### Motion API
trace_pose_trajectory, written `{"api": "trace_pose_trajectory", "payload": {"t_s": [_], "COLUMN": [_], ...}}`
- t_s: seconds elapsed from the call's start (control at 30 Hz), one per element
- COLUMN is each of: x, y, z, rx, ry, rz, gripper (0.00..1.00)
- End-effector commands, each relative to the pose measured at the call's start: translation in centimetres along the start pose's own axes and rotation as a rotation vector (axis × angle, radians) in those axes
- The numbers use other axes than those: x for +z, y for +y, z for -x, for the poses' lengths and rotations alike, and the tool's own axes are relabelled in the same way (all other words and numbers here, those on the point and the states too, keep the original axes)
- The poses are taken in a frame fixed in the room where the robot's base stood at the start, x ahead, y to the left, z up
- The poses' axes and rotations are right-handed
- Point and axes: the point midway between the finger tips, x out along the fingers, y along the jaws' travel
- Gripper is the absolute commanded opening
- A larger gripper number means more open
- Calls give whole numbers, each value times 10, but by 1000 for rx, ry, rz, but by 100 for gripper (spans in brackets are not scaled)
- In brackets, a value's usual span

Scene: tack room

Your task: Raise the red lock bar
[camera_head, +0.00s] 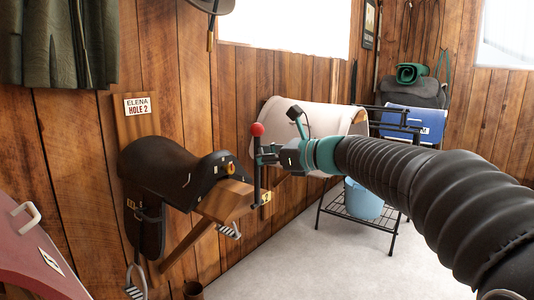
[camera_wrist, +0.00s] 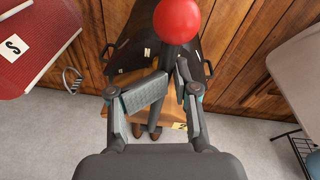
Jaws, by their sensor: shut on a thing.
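The lock bar is a dark upright rod (camera_head: 257,180) with a red ball (camera_head: 257,129) on top. It stands at the front end of the wooden arm (camera_head: 225,201) that carries a black saddle (camera_head: 170,165). My gripper (camera_head: 262,156) is shut on the rod a little below the ball. In the wrist view the red ball (camera_wrist: 177,19) is at the top centre, and the rod runs down between the fingers of my gripper (camera_wrist: 172,88). The fingers hide part of the rod.
A pale saddle pad (camera_head: 290,115) hangs beyond my gripper. A black rack (camera_head: 368,232) with a blue bucket (camera_head: 362,199) stands right. The grey floor in front is clear.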

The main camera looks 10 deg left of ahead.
Motion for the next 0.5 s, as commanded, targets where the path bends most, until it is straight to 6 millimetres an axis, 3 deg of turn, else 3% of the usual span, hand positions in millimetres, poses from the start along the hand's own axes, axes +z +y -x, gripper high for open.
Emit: {"api": "trace_pose_trajectory", "payload": {"t_s": [0.2, 0.5], "x": [-4, 52], "y": [-14, -24], "z": [50, 70], "rx": [-9, -1], "ry": [-10, -11], "rz": [-6, -2], "gripper": [0, 0]}}
